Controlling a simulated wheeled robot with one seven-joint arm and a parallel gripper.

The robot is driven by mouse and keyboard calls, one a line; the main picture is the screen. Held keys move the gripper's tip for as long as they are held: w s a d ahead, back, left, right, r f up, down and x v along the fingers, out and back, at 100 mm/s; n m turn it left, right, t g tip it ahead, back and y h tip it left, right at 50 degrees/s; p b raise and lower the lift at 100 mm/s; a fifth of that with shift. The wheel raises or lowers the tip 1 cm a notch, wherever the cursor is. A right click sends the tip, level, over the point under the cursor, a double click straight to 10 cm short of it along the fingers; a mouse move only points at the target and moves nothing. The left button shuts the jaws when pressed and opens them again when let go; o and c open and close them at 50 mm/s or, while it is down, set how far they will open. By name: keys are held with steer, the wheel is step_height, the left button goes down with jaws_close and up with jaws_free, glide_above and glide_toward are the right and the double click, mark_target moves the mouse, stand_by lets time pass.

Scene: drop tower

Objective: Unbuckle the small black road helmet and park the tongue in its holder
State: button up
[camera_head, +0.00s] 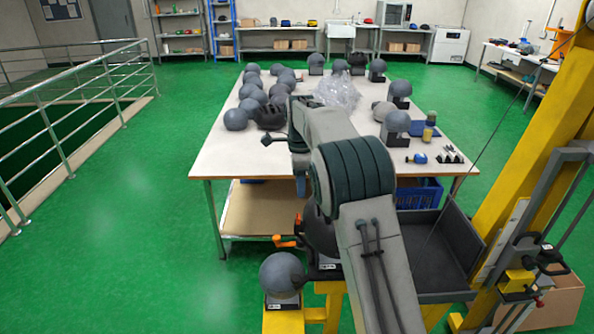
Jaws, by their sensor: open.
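A dark rounded helmet (319,238) sits on a labelled base on the yellow stand, below my arm and partly hidden by it. Its buckle, tongue and tongue holder cannot be made out. My gripper (292,231) points down at the helmet's left side. Its orange-tipped parts show apart, so it looks open, with nothing seen between them. My arm hides much of this area, and I cannot tell whether the gripper touches the helmet. Another black helmet (269,117) lies on the table, and one more (357,62) sits at its far end.
A grey headform (281,274) stands left of the dark helmet. The white table (222,165) behind holds several grey headforms and a clear plastic bag (338,92). A dark tray (437,250) and the yellow tower (535,130) stand right. Green floor at left is clear up to a railing (75,115).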

mark_target(298, 216)
steer(key=shift+m, duration=0.3)
steer(key=f+b, duration=0.2)
steer(key=f, duration=0.1)
steer(key=f+b, duration=0.2)
steer(key=f, duration=0.1)
steer(key=f+b, duration=0.2)
steer(key=shift+w+a+f, duration=0.2)
steer(key=shift+a+f, duration=0.1)
steer(key=shift+f, duration=0.1)
steer(key=shift+f+b, duration=0.7)
steer(key=shift+f, duration=1.05)
steer(key=c, duration=0.7)
steer(key=shift+c, duration=0.2)
steer(key=shift+r, duration=0.2)
